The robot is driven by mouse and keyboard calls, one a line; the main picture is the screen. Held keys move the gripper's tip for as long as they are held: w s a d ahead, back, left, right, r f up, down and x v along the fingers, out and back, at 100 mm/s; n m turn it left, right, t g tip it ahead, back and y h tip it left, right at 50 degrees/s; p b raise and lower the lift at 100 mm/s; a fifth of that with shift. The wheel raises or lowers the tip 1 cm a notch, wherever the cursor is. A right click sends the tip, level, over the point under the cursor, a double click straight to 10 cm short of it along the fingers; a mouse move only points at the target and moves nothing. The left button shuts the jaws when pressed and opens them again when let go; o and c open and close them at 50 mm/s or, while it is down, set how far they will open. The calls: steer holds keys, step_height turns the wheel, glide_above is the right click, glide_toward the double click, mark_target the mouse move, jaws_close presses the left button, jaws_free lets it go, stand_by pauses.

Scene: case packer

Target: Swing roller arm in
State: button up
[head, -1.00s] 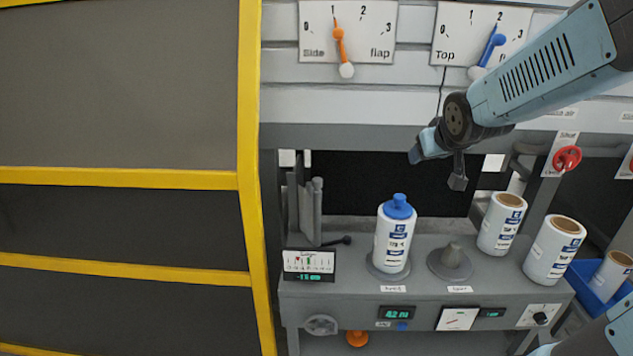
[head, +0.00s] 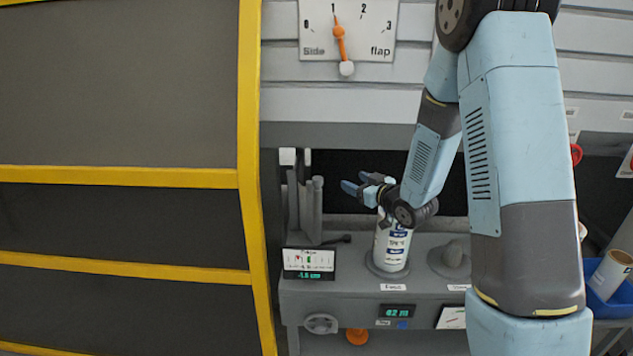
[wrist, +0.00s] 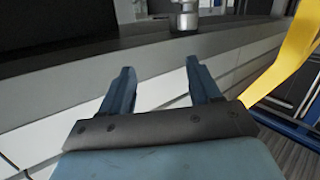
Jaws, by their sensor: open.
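Grey upright rollers (head: 316,212) stand at the left end of the grey machine deck, beside the yellow frame. A short dark lever with a round knob (head: 345,239) sticks out to the right near their foot. I cannot tell which part is the swinging arm.
The yellow guard frame (head: 248,140) closes off the left side. A small gauge display (head: 308,263) stands in front of the rollers. The side flap dial (head: 348,28) is above. A blue bin (head: 603,305) is at right. My arm hides much of the right deck.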

mark_target(321, 183)
step_height(321, 183, down, 4)
steer(key=s+a+y, duration=0.2)
steer(key=a+y, duration=0.1)
steer(key=shift+n, duration=0.3)
steer(key=x, duration=1.4)
steer(key=shift+w+d+f, duration=0.15)
steer(key=shift+d+f, duration=0.05)
steer(key=shift+c, duration=0.3)
jaws_close()
